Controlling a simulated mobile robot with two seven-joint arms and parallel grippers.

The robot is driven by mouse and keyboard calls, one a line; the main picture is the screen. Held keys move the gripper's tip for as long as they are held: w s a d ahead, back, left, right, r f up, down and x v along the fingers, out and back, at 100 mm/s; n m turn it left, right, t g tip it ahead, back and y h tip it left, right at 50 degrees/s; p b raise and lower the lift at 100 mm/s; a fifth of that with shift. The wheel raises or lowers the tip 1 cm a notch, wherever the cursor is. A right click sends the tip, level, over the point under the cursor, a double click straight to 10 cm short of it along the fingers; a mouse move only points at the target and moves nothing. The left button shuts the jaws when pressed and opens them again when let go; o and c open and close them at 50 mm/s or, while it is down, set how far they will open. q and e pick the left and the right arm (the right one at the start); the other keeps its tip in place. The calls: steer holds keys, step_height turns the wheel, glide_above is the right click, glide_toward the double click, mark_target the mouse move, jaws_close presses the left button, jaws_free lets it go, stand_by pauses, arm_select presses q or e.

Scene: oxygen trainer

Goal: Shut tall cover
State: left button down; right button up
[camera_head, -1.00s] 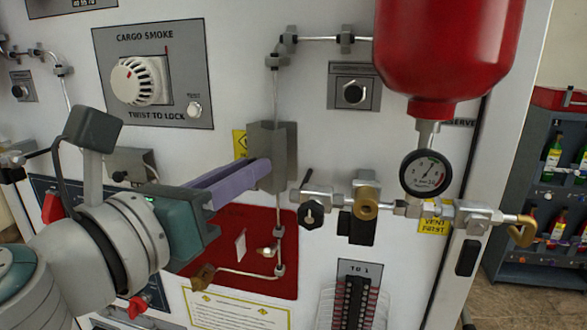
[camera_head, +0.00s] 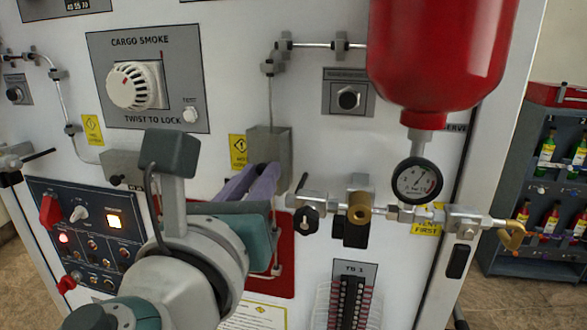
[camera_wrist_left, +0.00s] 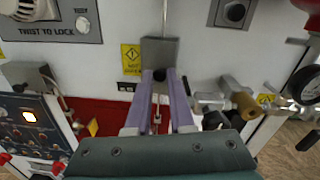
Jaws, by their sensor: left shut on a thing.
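The tall cover (camera_head: 270,145) is a grey metal, box-like piece on the white panel, beside a yellow label. It also shows at the top centre of the wrist view (camera_wrist_left: 160,52). My left gripper (camera_head: 264,170) has purple fingers that reach up to the cover's lower end. In the wrist view the fingertips (camera_wrist_left: 160,75) are close together at its lower edge, with a small dark knob showing between them. The gripper is shut on the cover; the exact contact is partly hidden. My wrist hides part of the panel below. My right gripper is not in view.
A red panel (camera_head: 285,280) with thin piping lies below the cover. Valves with a brass fitting (camera_head: 360,207) and a gauge (camera_head: 417,181) stick out close on the right, under a red cylinder (camera_head: 440,60). A switch panel (camera_head: 90,230) is at the left.

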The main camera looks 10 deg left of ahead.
arm_select(q)
steer(key=shift+w+d+n+g+y+b, duration=0.2)
steer(key=shift+d+n+y+b, duration=0.15)
steer(key=shift+n+y, duration=0.55)
steer(key=shift+w+d+n+g+y+b, duration=0.15)
steer(key=shift+d+n+y, duration=0.35)
steer(key=shift+y, duration=0.7)
steer(key=shift+w, duration=0.1)
steer(key=c, duration=0.8)
jaws_free()
steer(key=b+v, duration=0.2)
steer(key=v, duration=0.8)
